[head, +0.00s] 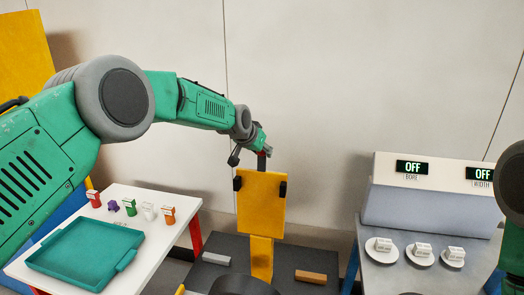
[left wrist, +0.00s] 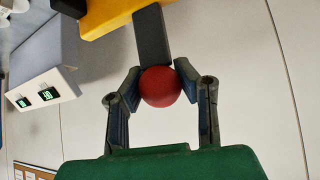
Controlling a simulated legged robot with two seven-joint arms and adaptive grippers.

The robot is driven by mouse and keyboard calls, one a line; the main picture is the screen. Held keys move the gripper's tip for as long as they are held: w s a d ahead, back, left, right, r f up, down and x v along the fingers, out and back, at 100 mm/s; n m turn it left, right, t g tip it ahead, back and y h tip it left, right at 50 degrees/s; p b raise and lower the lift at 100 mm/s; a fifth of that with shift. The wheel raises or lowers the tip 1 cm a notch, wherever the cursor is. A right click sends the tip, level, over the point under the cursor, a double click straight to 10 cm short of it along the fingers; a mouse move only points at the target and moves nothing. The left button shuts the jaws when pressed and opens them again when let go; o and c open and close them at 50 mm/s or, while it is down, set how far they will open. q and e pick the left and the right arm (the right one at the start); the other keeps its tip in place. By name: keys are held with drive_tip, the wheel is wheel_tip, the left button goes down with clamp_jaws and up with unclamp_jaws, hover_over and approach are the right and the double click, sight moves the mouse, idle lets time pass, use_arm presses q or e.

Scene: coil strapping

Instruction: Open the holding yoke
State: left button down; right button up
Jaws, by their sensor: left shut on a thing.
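The holding yoke appears to be the upright yellow plate (head: 261,205) with dark blocks at its two upper sides, on a yellow post. A dark lever (head: 261,163) stands up from its top; in the left wrist view the lever (left wrist: 152,38) ends in a red ball knob (left wrist: 160,86). My left gripper (head: 263,151) is at the lever's top. In the left wrist view its fingers (left wrist: 158,72) are closed around the red knob. In the head view the gripper mostly hides the knob. My right gripper is not in view.
A white table (head: 118,277) at left holds a teal tray (head: 85,252) and several small coloured items. At right a grey bench (head: 390,268) carries a console (head: 425,200) with two displays reading OFF and white discs. Grey (head: 215,259) and orange (head: 310,277) bars lie beside the post.

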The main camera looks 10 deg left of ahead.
use_arm(q)
drive_tip(key=shift+w+r, duration=0.15)
drive_tip(key=shift+w, duration=0.25)
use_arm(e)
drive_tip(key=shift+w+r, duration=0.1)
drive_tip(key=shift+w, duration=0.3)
use_arm(q)
drive_tip(key=c, duration=1.1)
unclamp_jaws()
drive_tip(key=shift+s, duration=0.25)
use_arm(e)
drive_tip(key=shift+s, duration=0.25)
use_arm(q)
drive_tip(key=shift+d, duration=0.1)
drive_tip(key=v, duration=1.2)
drive_tip(key=shift+r, duration=0.1)
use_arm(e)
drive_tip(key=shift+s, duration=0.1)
